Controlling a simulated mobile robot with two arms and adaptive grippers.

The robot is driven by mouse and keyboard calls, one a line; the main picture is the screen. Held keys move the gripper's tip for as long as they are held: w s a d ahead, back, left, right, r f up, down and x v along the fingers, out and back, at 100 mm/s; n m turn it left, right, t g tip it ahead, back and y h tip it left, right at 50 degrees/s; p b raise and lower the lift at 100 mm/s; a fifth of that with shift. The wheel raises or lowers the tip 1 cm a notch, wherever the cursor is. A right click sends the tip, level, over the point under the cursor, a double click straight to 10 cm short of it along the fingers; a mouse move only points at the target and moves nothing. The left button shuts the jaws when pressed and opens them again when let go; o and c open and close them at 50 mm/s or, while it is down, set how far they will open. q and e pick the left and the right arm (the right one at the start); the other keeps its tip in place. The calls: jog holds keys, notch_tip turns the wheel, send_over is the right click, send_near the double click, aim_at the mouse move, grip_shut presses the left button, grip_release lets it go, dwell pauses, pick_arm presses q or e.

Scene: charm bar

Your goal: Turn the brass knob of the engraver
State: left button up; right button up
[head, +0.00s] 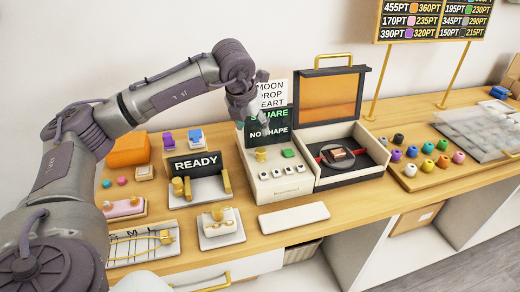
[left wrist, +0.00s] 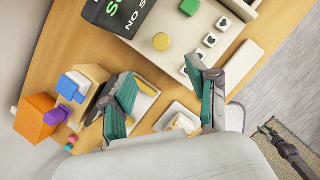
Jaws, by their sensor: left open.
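The engraver (head: 259,188) is a cream box with a dark display reading SQUARE and NO SHAPE. Its brass knob (head: 261,154) stands upright on the panel, left of a green button (head: 288,153). In the left wrist view the round top of the knob (left wrist: 161,41) shows beyond my fingers. My left gripper (head: 240,108) is above the engraver, in front of the display's left part. A dark jointed part at that view's lower right looks like my right gripper (left wrist: 278,140).
An open lidded bay (head: 340,180) adjoins the engraver on the right. The READY stand (head: 195,165) is on the left, with a small tray (head: 221,236) in front of it. A white pad (head: 295,217) lies before the engraver. Coloured beads stand farther right.

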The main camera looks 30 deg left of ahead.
aim_at(260, 151)
pick_arm(q)
jog(key=p+x, duration=0.3)
jog(key=x, duration=1)
jog(key=shift+d, duration=0.15)
jog(key=c, duration=1.1)
jog(key=shift+f+m+h+b, duration=0.3)
jog(key=shift+m+b, duration=0.3)
jog(key=shift+b, duration=0.3)
grip_shut()
jog(key=shift+m+b, duration=0.3)
jog(key=shift+b, duration=0.05)
jog(key=shift+r+m, duration=0.3)
